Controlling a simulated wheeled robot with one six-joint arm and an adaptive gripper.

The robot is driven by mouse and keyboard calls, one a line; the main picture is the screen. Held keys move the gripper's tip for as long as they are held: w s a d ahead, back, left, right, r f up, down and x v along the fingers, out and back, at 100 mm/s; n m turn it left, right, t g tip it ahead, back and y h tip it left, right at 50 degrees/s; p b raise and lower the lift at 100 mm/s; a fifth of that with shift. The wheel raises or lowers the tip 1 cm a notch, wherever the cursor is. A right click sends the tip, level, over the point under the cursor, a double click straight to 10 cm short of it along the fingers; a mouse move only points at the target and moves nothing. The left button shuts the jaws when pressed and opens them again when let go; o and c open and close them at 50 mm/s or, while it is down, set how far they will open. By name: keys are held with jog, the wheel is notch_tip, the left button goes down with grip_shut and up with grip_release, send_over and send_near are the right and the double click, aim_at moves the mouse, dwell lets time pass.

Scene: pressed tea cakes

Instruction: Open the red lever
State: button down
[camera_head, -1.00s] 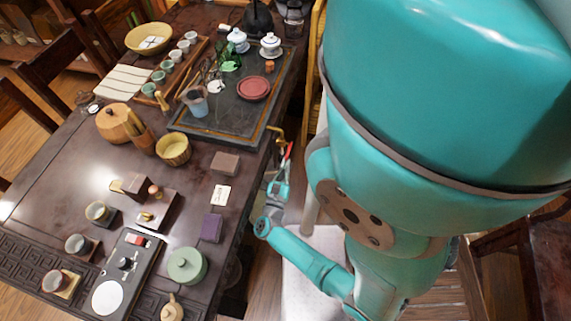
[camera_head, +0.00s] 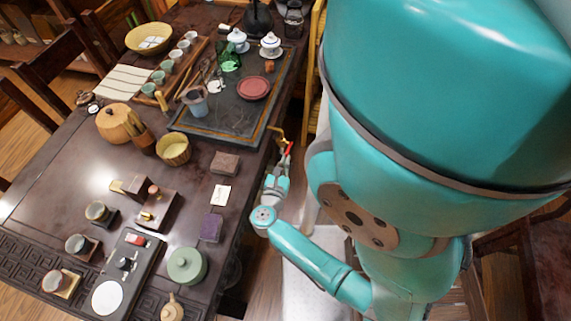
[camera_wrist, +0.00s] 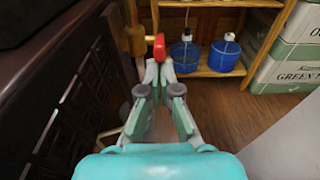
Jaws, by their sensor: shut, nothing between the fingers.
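The red lever (camera_wrist: 159,47) is on a brass tap (camera_wrist: 135,38) beside the table's side, at the upper middle of the wrist view. In the head view the lever (camera_head: 289,148) is a small red piece just beyond my gripper (camera_head: 283,165). In the wrist view my gripper (camera_wrist: 159,68) is shut and empty, with its fingertips right at the lever's near end. I cannot tell whether they touch it. The lever's far part is hidden behind its red end.
The dark table (camera_head: 75,160) with tea ware lies to the left, and its carved side (camera_wrist: 75,110) is close left of my gripper. Blue-bodied jars (camera_wrist: 185,55) stand on a wooden shelf beyond. Green boxes (camera_wrist: 285,65) are at the right. Wooden floor shows between.

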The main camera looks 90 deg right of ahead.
aim_at(287, 152)
jog(key=shift+s+d+r+y, duration=0.1)
jog(key=shift+d+r+y, duration=0.15)
jog(key=shift+r+y, duration=0.5)
jog(key=shift+s+d+r+y, duration=0.1)
jog(key=shift+d+r+y, duration=0.2)
jog(key=shift+r, duration=0.8)
jog(key=shift+s+d+r, duration=0.1)
jog(key=shift+d+r, duration=0.2)
jog(key=shift+r, duration=0.2)
jog(key=shift+d+r, duration=0.25)
jog(key=shift+r, duration=0.2)
jog(key=shift+f, duration=0.1)
